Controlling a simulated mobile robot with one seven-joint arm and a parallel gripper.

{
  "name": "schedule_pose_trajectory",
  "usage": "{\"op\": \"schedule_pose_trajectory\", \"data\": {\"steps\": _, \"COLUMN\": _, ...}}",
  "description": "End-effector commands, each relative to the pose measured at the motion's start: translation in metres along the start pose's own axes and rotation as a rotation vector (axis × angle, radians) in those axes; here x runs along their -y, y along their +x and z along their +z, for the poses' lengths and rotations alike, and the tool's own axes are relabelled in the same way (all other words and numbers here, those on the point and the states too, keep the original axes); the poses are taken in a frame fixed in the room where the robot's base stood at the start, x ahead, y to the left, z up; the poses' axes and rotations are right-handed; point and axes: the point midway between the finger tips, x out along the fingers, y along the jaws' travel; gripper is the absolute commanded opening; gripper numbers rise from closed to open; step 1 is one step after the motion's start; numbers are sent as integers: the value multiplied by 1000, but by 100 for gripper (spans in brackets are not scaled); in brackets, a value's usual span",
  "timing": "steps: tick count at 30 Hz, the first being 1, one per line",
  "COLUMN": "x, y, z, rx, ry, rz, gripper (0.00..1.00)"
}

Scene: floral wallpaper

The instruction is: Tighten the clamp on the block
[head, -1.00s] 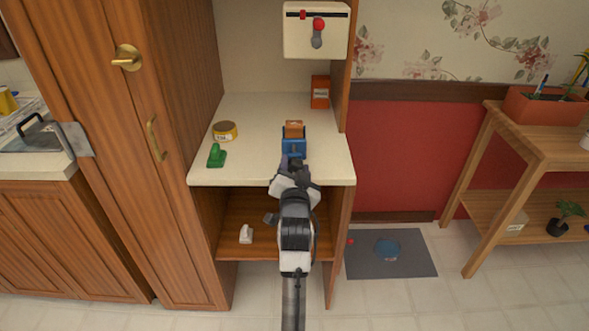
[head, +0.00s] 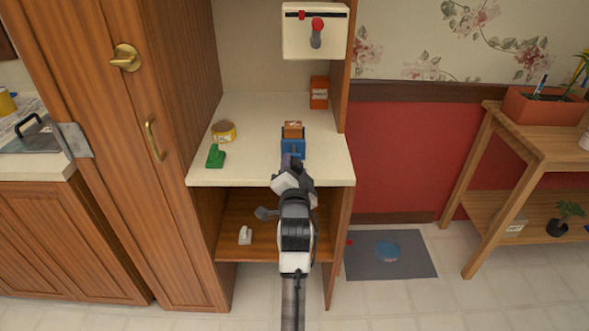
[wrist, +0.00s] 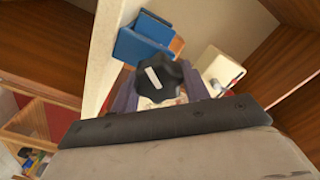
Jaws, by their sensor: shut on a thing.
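The blue clamp (head: 293,146) stands on the cream worktop near its front edge. The brown-orange block (head: 293,130) sits at its far side. In the wrist view the clamp (wrist: 145,40) is at the upper left, with a bit of the block (wrist: 177,45) showing behind it. My gripper (head: 292,163) reaches the clamp from the front. In the wrist view my gripper (wrist: 160,88) is shut on the clamp's dark lobed knob (wrist: 160,78), which has a white stripe. Whether the jaw presses the block is hidden.
A yellow tape roll (head: 223,131) and a green object (head: 215,156) lie left on the worktop (head: 245,172). An orange box (head: 319,92) stands at the back right, near a white wall panel (head: 316,45). Cabinet walls flank the worktop. A white object (head: 245,235) is on the lower shelf.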

Motion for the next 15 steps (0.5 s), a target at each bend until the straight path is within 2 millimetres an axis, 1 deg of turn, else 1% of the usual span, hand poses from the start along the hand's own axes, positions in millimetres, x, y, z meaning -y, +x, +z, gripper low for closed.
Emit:
{"op": "schedule_pose_trajectory", "data": {"steps": 4, "x": 0, "y": 0, "z": 0, "rx": 0, "ry": -1, "rz": 0, "gripper": 23}}
{"op": "schedule_pose_trajectory", "data": {"steps": 5, "x": 0, "y": 0, "z": 0, "rx": 0, "ry": -1, "rz": 0, "gripper": 50}}
{"op": "schedule_pose_trajectory", "data": {"steps": 9, "x": 0, "y": 0, "z": 0, "rx": 0, "ry": -1, "rz": 0, "gripper": 68}}
{"op": "schedule_pose_trajectory", "data": {"steps": 15, "x": 0, "y": 0, "z": 0, "rx": 0, "ry": -2, "rz": 0, "gripper": 68}}
